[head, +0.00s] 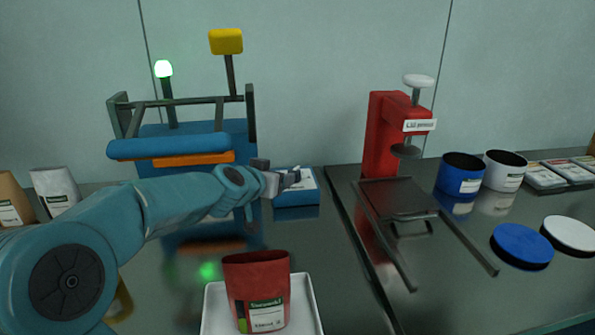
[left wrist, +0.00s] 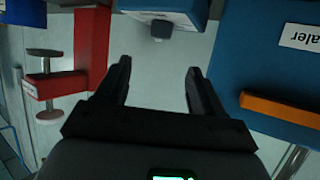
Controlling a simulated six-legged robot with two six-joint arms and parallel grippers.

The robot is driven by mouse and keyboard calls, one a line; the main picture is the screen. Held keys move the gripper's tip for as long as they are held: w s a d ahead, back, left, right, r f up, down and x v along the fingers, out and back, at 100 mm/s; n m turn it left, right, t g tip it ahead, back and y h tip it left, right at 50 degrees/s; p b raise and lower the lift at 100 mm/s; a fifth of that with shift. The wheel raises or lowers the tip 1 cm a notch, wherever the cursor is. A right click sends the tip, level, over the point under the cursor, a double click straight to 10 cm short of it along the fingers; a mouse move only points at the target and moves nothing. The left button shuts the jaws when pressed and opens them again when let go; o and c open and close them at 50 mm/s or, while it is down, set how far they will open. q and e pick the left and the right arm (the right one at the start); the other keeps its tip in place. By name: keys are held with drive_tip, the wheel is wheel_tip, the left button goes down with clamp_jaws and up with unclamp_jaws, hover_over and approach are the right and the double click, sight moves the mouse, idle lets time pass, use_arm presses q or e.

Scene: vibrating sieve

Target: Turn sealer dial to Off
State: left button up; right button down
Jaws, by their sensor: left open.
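The sealer (head: 180,148) is the blue machine at the back left in the head view, with an orange bar; it also shows at the right of the left wrist view (left wrist: 232,65), its label upside down. A small blue box (head: 296,212) with a white top stands to its right. In the left wrist view a dark dial knob (left wrist: 161,28) sticks out from a blue box (left wrist: 170,8). My left gripper (head: 292,178) is open and empty, its fingertips (left wrist: 159,65) apart and short of the knob. The dial's setting is not readable. My right gripper is out of view.
A red pouch (head: 257,285) stands on a white tray (head: 308,310) in front. A red press (head: 385,135) stands right, with a frame of rails (head: 455,240) before it. A green lamp (head: 163,69) is lit. Jars, lids and pouches stand at the sides.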

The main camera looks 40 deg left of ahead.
sight(294, 171)
use_arm(q)
drive_tip(key=p+x, duration=0.1)
drive_tip(key=x, duration=1.3)
drive_tip(key=shift+a+f, duration=0.1)
drive_tip(key=shift+a, duration=0.05)
drive_tip(key=shift+p, duration=0.3)
drive_tip(key=c, duration=1)
